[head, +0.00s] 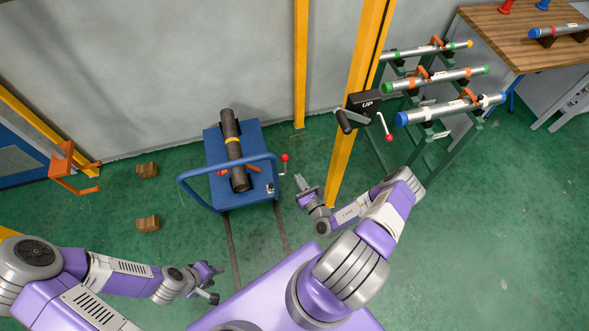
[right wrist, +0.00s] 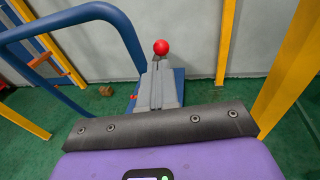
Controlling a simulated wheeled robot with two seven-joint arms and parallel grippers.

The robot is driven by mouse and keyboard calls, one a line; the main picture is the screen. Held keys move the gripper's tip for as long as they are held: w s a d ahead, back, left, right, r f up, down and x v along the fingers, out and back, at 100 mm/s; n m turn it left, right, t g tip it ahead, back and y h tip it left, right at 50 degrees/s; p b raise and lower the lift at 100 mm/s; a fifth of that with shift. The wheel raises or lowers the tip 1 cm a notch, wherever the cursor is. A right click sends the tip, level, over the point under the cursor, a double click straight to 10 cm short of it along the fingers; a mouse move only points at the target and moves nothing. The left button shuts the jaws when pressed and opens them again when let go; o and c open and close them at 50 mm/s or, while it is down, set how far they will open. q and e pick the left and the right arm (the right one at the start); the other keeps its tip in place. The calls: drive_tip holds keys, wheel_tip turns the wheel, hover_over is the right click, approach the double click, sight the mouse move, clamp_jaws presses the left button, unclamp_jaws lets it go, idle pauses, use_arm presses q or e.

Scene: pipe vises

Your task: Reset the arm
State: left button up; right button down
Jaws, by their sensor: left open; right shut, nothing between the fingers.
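My left gripper (head: 211,280) is open and empty at the lower left of the head view, above the green floor in front of the blue cart. My right gripper (head: 304,186) is shut with nothing in it, to the right of the cart. In the right wrist view its grey fingers (right wrist: 158,88) lie together, pointing away. A red ball knob (right wrist: 161,47) shows just beyond their tips; I cannot tell from that view whether they touch it. In the head view the red knob (head: 284,157) stands on a lever at the cart's right side, apart from the fingers.
A yellow post (head: 352,130) with a crank box (head: 364,105) stands right of my right gripper, before a green pipe rack (head: 437,158). Wooden blocks (head: 148,223) lie left. Floor at right is clear.

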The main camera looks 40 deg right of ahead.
drive_tip(key=s+a+n+g+y+b, duration=0.2)
drive_tip(key=s+a+n+g+y, duration=0.3)
drive_tip(key=a, duration=0.4)
drive_tip(key=s+a+r+n+g+y+b, duration=0.1)
drive_tip(key=s+a+n+g+y+b, duration=0.15)
drive_tip(key=a+n+y, duration=0.55)
drive_tip(key=s+a+n+g+y+b, duration=0.2)
drive_tip(key=s+a+n+g+y, duration=0.25)
drive_tip(key=a, duration=0.45)
drive_tip(key=s+f+n+g+h+b, duration=0.3)
drive_tip(key=s+f+n+g+h, duration=0.25)
drive_tip(key=s+n+g, duration=0.35)
drive_tip(key=w+d+f+n+t+h+b, duration=0.3)
drive_tip(key=w+n+t+h+b, duration=0.1)
drive_tip(key=w+n, duration=0.4)
drive_tip(key=shift+w+f+n+t+h, duration=0.35)
drive_tip(key=shift+w+n+t+h, duration=0.1)
drive_tip(key=shift+h, duration=0.15)
